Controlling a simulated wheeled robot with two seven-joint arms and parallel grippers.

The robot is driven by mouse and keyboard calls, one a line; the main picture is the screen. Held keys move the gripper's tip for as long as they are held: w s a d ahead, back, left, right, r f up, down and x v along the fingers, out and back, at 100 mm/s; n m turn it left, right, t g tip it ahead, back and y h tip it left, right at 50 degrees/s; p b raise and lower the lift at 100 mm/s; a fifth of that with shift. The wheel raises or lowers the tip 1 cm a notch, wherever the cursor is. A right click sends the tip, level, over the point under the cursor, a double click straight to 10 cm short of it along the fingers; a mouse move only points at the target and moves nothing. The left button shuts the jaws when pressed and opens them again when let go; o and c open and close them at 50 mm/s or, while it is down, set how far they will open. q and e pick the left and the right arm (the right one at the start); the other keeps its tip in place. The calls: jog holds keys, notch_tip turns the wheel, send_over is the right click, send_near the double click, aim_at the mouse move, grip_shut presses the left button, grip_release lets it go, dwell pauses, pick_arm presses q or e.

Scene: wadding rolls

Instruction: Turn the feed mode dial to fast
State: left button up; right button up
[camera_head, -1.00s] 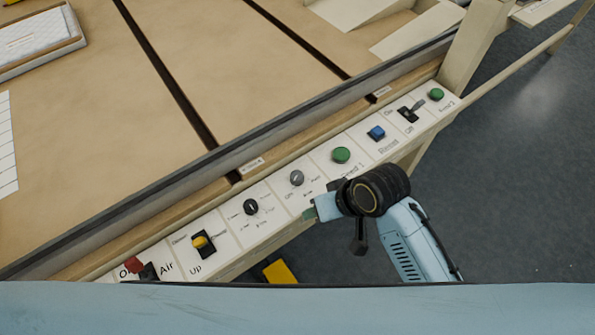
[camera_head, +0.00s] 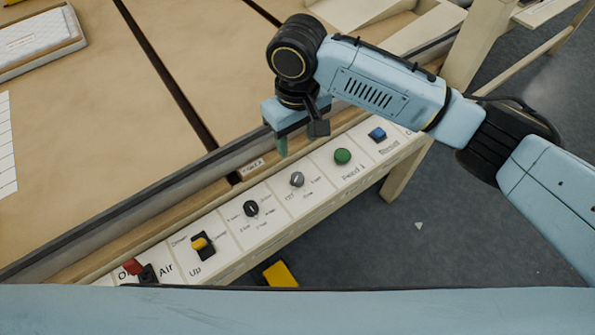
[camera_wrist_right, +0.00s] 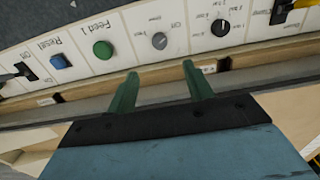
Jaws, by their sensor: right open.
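Two dials sit on the white control panel (camera_head: 225,238): a grey dial (camera_head: 297,179) and, left of it, a black dial (camera_head: 251,208) with several small labels around it. The labels are too small to tell surely which is the feed mode dial. My right gripper (camera_head: 282,143) points down just above and behind the grey dial, apart from it. In the right wrist view my right gripper (camera_wrist_right: 158,83) is open and empty, with the grey dial (camera_wrist_right: 159,41) beyond the gap between its green fingers and the black dial (camera_wrist_right: 221,27) to the right. My left gripper is not in view.
The panel also bears a green button (camera_head: 342,156), a blue button (camera_head: 377,134), a yellow-tipped switch (camera_head: 201,242) and a red-tipped switch (camera_head: 133,266). A grey rail (camera_head: 120,223) runs behind the panel beside the wide brown table (camera_head: 90,110). The floor in front is mostly clear.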

aim_at(298, 177)
notch_tip(298, 177, down, 13)
jog(key=shift+r+b, duration=0.2)
jog(key=shift+b, duration=0.95)
jog(key=shift+f, duration=0.2)
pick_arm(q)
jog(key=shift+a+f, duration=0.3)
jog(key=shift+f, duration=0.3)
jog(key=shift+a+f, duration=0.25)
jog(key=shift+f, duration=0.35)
pick_arm(e)
jog(key=shift+f, duration=0.1)
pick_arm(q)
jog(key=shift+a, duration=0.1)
pick_arm(e)
jog(key=shift+c, duration=0.2)
